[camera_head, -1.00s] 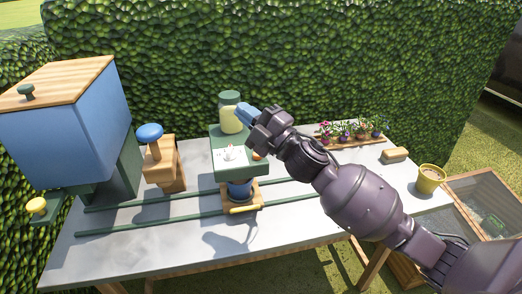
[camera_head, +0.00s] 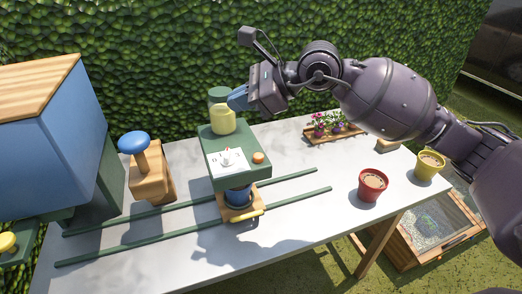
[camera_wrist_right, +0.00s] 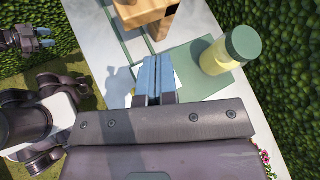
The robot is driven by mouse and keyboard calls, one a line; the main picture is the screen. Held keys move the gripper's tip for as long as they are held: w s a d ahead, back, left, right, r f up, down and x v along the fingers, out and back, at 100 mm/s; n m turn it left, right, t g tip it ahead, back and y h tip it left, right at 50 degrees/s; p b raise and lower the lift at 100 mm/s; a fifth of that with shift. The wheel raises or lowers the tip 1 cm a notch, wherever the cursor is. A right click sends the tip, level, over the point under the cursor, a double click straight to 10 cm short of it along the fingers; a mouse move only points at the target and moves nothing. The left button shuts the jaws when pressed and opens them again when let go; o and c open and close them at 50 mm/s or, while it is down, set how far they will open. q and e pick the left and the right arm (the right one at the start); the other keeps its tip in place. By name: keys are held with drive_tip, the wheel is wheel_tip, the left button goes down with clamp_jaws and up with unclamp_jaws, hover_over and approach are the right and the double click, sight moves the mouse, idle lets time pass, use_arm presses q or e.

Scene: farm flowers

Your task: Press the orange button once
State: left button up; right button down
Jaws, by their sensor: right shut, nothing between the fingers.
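The orange button (camera_head: 258,157) sits on the right part of the top of a green machine (camera_head: 235,180). A white panel with a plant picture (camera_head: 226,162) is to its left. My right gripper (camera_head: 238,100) has blue fingers and is shut and empty.
A yellow jar with green lid (camera_head: 221,117) stands on the back of the machine. A blue-knobbed wooden stand (camera_head: 134,143) and a big blue box (camera_head: 50,150) are left. Flowers (camera_head: 320,125), a red pot (camera_head: 372,184) and a yellow pot (camera_head: 430,166) are right.

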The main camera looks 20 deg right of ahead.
use_arm(q)
drive_tip(key=shift+w+f, duration=0.1)
drive_tip(key=shift+w, duration=0.15)
use_arm(e)
drive_tip(key=d+f+h, duration=0.1)
drive_tip(key=d+h, duration=0.1)
drive_tip(key=w+d+f+n+h, duration=0.1)
drive_tip(key=d+f+h, duration=0.1)
drive_tip(key=shift+w+d+f+n+t, duration=0.15)
drive_tip(key=shift+w+f+n+t, duration=0.05)
drive_tip(key=shift+f+n+t, duration=0.1)
drive_tip(key=b, duration=0.3)
hover_over(258, 156)
wheel_tip(258, 156, down, 8)
drive_tip(key=shift+r, duration=0.1)
use_arm(q)
drive_tip(key=shift+w+d+f+b, duration=0.1)
drive_tip(key=shift+w+f+b, duration=0.15)
drive_tip(key=shift+f, duration=0.35)
drive_tip(key=shift+w+d+f+b, duration=0.15)
drive_tip(key=shift+w+f, duration=0.15)
drive_tip(key=shift+f, duration=0.3)
use_arm(e)
drive_tip(key=shift+f, duration=0.45)
use_arm(q)
drive_tip(key=shift+a, duration=0.1)
drive_tip(key=shift+f, duration=0.1)
